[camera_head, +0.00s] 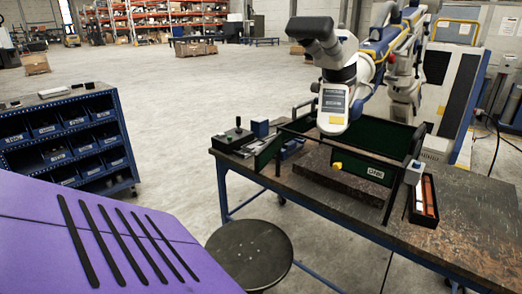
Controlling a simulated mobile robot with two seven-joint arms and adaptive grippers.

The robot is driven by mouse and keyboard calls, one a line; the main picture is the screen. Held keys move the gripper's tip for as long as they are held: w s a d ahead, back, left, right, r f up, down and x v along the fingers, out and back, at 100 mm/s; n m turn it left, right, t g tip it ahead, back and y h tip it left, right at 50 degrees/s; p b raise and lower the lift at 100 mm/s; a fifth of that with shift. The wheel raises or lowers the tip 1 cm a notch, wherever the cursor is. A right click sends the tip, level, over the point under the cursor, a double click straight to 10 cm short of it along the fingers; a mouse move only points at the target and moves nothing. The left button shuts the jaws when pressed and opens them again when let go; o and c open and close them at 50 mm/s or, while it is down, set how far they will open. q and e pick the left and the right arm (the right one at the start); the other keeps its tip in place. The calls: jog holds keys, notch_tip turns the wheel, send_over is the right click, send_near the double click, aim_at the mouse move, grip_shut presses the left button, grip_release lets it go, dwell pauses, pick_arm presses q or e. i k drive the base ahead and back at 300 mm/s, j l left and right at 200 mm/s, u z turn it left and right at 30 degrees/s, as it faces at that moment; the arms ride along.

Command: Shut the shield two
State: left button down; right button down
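A black frame with dark green shield panels stands on the workbench (460,235), around a dark stone-like slab (335,178). The front panel (358,168) carries a white label that seems to read "ONE" and has a yellow knob at its left end. A dark green panel also shows at the back (380,133). I cannot read a "two" label on any panel. The microscope head (337,78) hangs over the frame on a white, blue and yellow arm. Neither of my grippers is in view.
A black control box with a joystick (236,136) sits left of the frame. A narrow black tray (424,203) lies at its right. A round black stool (250,255) stands before the bench. A blue bin cabinet (65,143) is at the left. Open floor lies between.

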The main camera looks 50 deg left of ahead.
aim_at(263, 154)
jog(key=j+u, duration=0.4)
jog(key=j, duration=2.85)
